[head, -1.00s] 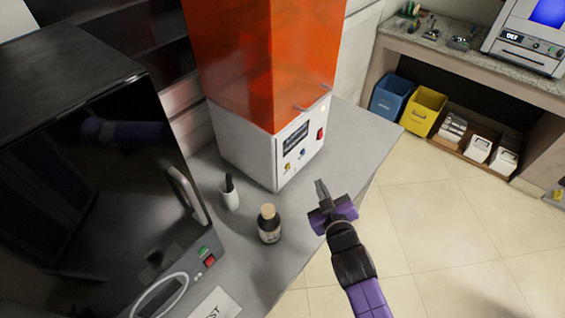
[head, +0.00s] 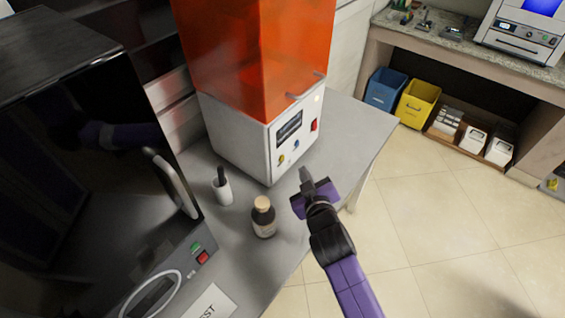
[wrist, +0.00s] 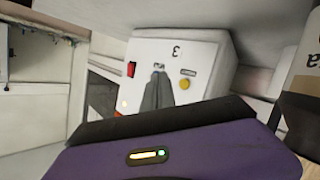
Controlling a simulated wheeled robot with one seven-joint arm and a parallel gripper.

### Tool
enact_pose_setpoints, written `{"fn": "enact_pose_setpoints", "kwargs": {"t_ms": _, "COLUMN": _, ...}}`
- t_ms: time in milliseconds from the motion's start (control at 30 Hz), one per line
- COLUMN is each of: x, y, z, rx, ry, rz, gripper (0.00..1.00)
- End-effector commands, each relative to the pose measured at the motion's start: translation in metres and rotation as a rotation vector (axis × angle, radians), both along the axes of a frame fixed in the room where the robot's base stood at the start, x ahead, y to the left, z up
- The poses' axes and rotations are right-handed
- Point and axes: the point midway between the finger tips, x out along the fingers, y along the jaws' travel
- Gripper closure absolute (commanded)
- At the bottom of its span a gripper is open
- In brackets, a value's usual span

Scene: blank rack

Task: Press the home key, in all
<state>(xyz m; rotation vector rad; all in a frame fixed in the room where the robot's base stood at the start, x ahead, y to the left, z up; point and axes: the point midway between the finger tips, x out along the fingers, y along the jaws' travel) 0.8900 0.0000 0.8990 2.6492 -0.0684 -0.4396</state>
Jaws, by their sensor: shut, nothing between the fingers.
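A machine with a white base (head: 242,142) and orange hood (head: 255,55) stands on the grey bench. Its front panel has a dark screen (head: 289,128), a yellow key (head: 281,160), a blue key (head: 295,146) and a red switch (head: 314,125). I cannot read which key is home. My gripper (head: 305,173) is shut and empty, in front of this panel and apart from it in the head view. In the wrist view the shut fingers (wrist: 157,91) point at the panel, which looks inverted; the yellow key (wrist: 185,84) shows right of them, the red switch (wrist: 131,69) left.
A brown bottle (head: 263,222) and a white cup (head: 222,190) with a dark item stand on the bench left of my gripper. A black-doored appliance (head: 90,150) fills the left. Open floor (head: 430,235) lies right of the bench.

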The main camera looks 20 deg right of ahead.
Motion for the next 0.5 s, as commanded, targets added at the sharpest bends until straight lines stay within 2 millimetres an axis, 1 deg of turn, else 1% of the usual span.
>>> {"fn": "enact_pose_setpoints", "kwargs": {"t_ms": 33, "x": 0.007, "y": 0.005, "z": -0.003, "rx": 0.0, "ry": -0.003, "rz": 0.003, "gripper": 1.0}}
{"fn": "enact_pose_setpoints", "kwargs": {"t_ms": 200, "x": 0.021, "y": 0.016, "z": -0.003, "rx": 0.0, "ry": 0.0, "rz": 0.001, "gripper": 1.0}}
{"fn": "enact_pose_setpoints", "kwargs": {"t_ms": 300, "x": 0.028, "y": 0.02, "z": -0.002, "rx": 0.0, "ry": -0.002, "rz": 0.001, "gripper": 1.0}}
{"fn": "enact_pose_setpoints", "kwargs": {"t_ms": 500, "x": 0.032, "y": 0.024, "z": 0.0, "rx": 0.0, "ry": 0.0, "rz": 0.001, "gripper": 1.0}}
